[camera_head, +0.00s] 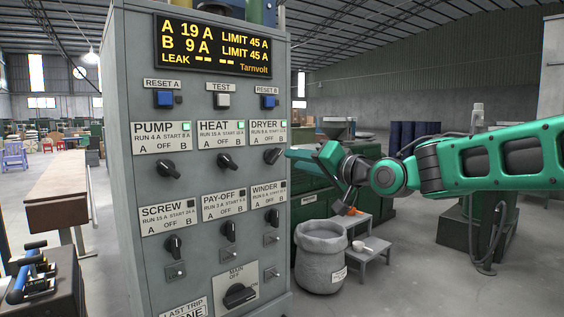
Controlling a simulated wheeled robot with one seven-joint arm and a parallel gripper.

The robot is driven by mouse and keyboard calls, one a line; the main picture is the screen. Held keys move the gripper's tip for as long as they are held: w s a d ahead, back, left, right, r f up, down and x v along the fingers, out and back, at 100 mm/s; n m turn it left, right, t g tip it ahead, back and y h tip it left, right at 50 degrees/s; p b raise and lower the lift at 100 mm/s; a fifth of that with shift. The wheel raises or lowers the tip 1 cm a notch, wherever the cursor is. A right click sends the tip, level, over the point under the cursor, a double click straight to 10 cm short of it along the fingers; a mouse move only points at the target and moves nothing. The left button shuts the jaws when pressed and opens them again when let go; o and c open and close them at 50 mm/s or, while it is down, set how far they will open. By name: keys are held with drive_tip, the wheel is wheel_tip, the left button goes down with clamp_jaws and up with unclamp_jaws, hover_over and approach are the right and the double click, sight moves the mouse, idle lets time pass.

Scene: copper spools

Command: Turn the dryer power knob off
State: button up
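The dryer power knob (272,156) is black and sits on the grey cabinet front under the DRYER label (265,132), which shows a small lit green lamp. The knob is tilted, not upright like the screw, pay-off and winder knobs; which letter it points to I cannot tell for sure. My gripper (288,154) is green and reaches in from the right, its tip just right of the knob. I cannot tell whether it touches the knob, or how far its fingers are apart.
Pump (167,168) and heat (228,162) knobs sit left of it. The display (213,45) reads A 19 A, B 9 A. Below are the winder knob (273,217) and main switch (240,295). A grey sack bin (320,262) and step stool (372,252) stand right of the cabinet.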

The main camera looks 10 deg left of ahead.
sight(278, 157)
drive_tip(key=x, duration=0.7)
drive_tip(key=shift+w+a, duration=0.2)
drive_tip(key=shift+w, duration=0.1)
clamp_jaws()
